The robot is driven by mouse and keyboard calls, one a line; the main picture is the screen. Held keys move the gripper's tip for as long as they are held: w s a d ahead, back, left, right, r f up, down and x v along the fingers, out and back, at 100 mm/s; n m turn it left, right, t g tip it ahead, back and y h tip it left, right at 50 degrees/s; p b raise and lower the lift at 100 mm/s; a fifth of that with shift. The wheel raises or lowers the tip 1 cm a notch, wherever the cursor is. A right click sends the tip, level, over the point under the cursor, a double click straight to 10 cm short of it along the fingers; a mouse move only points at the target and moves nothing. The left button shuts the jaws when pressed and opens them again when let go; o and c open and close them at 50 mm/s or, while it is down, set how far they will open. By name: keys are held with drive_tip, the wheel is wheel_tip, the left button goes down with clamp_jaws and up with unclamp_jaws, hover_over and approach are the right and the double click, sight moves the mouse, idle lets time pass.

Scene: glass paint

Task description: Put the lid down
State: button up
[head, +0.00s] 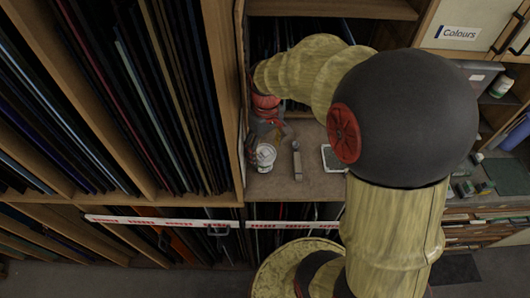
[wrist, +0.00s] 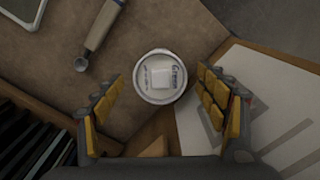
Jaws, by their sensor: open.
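A small white tub (head: 266,157) stands upright on the brown worktop near its left front corner. From above, its round white top, which looks like the lid (wrist: 160,92), shows a pale rim and a printed label. No separate lid shows in either view. My gripper (head: 265,136) is above the tub, pointing down. In the wrist view my gripper (wrist: 160,80) is open and empty, with one yellow-padded finger on each side of the tub. The fingers look apart from it; their height above it is hard to tell.
A tool with a pale handle (head: 297,162) lies right of the tub in the head view. A white-rimmed tray (head: 327,150) is further right, partly behind my arm. A wooden rack of sheets (head: 150,90) stands close on the left. The worktop's front edge is near.

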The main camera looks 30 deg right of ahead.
drive_tip(key=shift+w+f, duration=0.1)
drive_tip(key=shift+c, duration=1.4)
drive_tip(key=c, duration=0.7)
drive_tip(key=shift+c, duration=0.6)
